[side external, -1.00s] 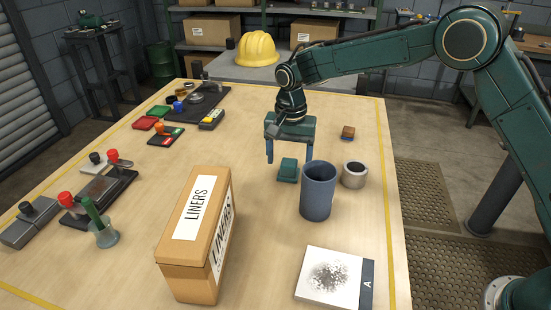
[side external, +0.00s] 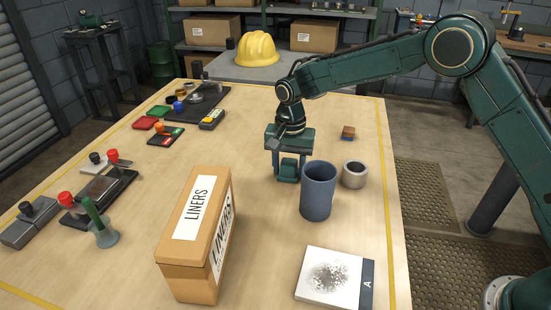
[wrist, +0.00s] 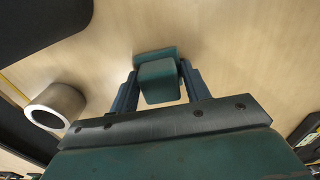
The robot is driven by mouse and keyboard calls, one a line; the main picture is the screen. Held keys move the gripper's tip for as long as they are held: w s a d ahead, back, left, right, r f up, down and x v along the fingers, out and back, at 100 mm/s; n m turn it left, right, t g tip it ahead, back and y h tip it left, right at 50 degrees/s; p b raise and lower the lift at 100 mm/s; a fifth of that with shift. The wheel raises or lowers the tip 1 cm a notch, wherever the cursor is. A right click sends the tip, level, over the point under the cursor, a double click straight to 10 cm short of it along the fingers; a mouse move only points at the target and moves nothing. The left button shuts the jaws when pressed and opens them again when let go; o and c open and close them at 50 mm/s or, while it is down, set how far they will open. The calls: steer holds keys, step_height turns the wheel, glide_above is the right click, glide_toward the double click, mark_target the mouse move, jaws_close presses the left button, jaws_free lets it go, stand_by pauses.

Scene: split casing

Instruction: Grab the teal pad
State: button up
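The teal pad (side external: 288,171) is a small block with a wider base, resting on the wooden table behind the blue-grey cup. My gripper (side external: 289,172) is down over it, pointing at the table, with one finger on each side. In the wrist view, the pad's raised block (wrist: 159,82) sits between the two blue fingers of my gripper (wrist: 159,88). Both fingers appear to touch its sides, so the gripper looks shut on it. The pad's top is partly hidden by the gripper in the side view.
The blue-grey cup (side external: 317,191) stands close in front and to the right of the pad. A grey ring (side external: 354,175) and a small brown-and-blue block (side external: 348,132) lie to the right. The LINERS box (side external: 190,246) stands front left. The table left of the pad is clear.

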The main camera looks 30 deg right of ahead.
mark_target(289, 162)
steer(key=c, duration=0.4)
steer(key=shift+o, duration=0.2)
steer(key=shift+r, duration=0.1)
step_height(289, 162, up, 20)
stand_by(0.4)
stand_by(0.5)
